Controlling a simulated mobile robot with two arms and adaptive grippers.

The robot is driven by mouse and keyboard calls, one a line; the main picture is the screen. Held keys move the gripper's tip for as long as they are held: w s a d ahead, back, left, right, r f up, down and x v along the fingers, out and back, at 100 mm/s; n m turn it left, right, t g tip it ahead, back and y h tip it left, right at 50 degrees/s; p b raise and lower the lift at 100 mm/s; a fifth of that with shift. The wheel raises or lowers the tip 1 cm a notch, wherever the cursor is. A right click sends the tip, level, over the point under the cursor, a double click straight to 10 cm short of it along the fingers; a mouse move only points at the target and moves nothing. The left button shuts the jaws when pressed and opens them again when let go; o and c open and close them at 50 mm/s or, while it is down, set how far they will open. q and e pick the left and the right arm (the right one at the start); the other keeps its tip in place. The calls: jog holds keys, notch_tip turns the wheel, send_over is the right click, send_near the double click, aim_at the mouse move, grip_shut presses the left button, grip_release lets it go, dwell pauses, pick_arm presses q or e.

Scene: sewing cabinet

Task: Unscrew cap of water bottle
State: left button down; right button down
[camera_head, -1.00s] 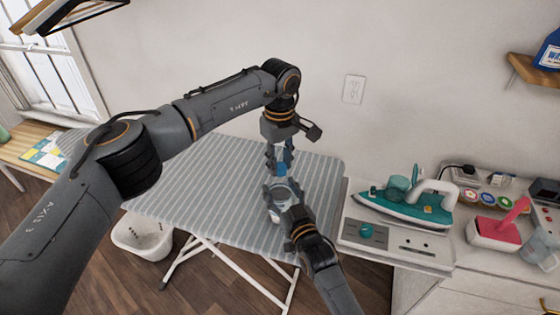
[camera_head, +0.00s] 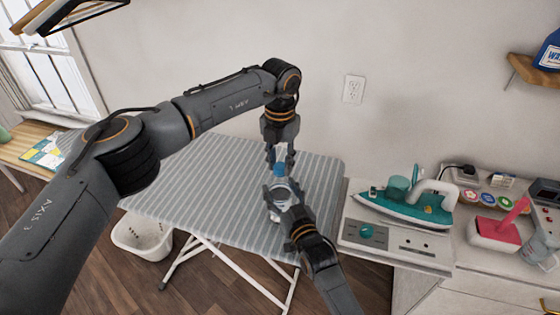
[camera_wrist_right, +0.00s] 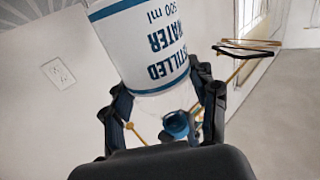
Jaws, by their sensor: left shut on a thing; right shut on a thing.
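The water bottle (camera_head: 284,182) is a clear bottle with a white label, above the ironing board in the head view. My right gripper (camera_head: 281,190) is shut around its body. In the right wrist view, the label (camera_wrist_right: 152,42) fills the upper middle between the fingers of my right gripper (camera_wrist_right: 165,105), with its print upside down. The blue cap (camera_head: 279,169) shows at the bottle's top. My left gripper (camera_head: 280,158) points down from above with its fingers shut on the cap. A small blue round part (camera_wrist_right: 177,124) shows below the label; I cannot tell if it is the cap.
The striped ironing board (camera_head: 215,185) lies beneath both grippers and is otherwise clear. A teal iron (camera_head: 405,200) stands on a white unit to the right. A white basket (camera_head: 142,235) stands on the floor. The wall is behind.

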pick_arm(q)
jog(key=n, duration=1.5)
jog(key=shift+n, duration=0.4)
jog(key=n, duration=0.4)
jog(key=shift+r, duration=0.1)
jog(key=shift+r, duration=0.1)
jog(key=shift+r, duration=1)
